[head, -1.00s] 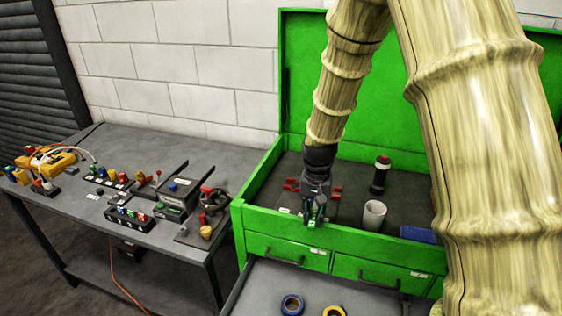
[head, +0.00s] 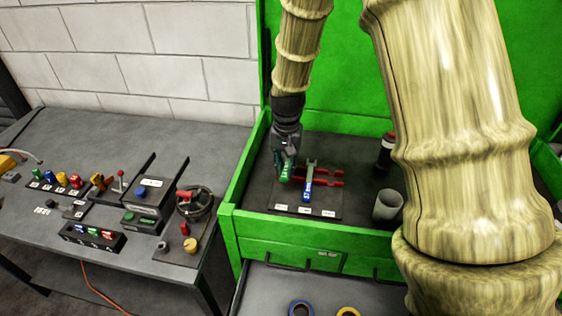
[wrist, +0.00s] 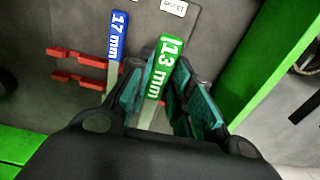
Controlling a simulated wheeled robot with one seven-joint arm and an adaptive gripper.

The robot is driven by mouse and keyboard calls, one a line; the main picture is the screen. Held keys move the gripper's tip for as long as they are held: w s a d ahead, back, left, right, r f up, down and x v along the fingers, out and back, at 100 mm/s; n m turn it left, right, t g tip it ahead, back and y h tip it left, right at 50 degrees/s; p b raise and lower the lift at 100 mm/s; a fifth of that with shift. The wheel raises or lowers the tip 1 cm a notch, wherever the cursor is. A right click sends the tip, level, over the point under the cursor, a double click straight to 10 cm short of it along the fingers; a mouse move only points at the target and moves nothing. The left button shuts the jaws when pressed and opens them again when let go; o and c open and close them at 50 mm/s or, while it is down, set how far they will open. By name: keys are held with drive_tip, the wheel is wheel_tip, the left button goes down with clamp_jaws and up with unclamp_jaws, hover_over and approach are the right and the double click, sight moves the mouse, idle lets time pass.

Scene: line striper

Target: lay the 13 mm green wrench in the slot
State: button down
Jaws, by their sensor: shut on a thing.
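The green wrench (wrist: 163,68), marked 13 mm, is between the teal fingers of my gripper (wrist: 158,98) in the wrist view. In the head view my gripper (head: 285,172) holds the green wrench (head: 287,175) over the left part of a dark rack board (head: 318,211). The board has red prongs (head: 330,177) and several white labels along its front. A 13 mm label (wrist: 174,7) lies just beyond the wrench's handle end. The left slot is mostly hidden by my gripper; I cannot tell whether the wrench touches the board.
A blue 17 mm wrench (head: 307,187) lies in the rack beside the green one, to its right in the head view. A grey cup (head: 388,205) and a dark cylinder (head: 385,155) stand further right. The green chest wall (head: 245,165) is close on the left.

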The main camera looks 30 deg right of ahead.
drive_tip(key=shift+s+f, duration=0.25)
drive_tip(key=shift+s, duration=0.2)
drive_tip(key=shift+s+f+b, duration=0.15)
drive_tip(key=shift+f+b, duration=0.05)
drive_tip(key=shift+b, duration=0.25)
drive_tip(key=w+f, duration=0.1)
drive_tip(key=w+f+b, duration=0.1)
drive_tip(key=f, duration=0.1)
drive_tip(key=shift+f, duration=0.1)
drive_tip(key=shift+s+f+b, duration=0.1)
drive_tip(key=shift+f+b, duration=0.15)
drive_tip(key=shift+b, duration=0.25)
drive_tip(key=shift+s, duration=0.5)
drive_tip(key=shift+w+f+b, duration=0.3)
drive_tip(key=shift+w+f, duration=0.1)
drive_tip(key=shift+s+r, duration=0.2)
drive_tip(key=shift+s, duration=0.05)
drive_tip(key=shift+w+f, duration=0.1)
drive_tip(key=shift+w, duration=0.05)
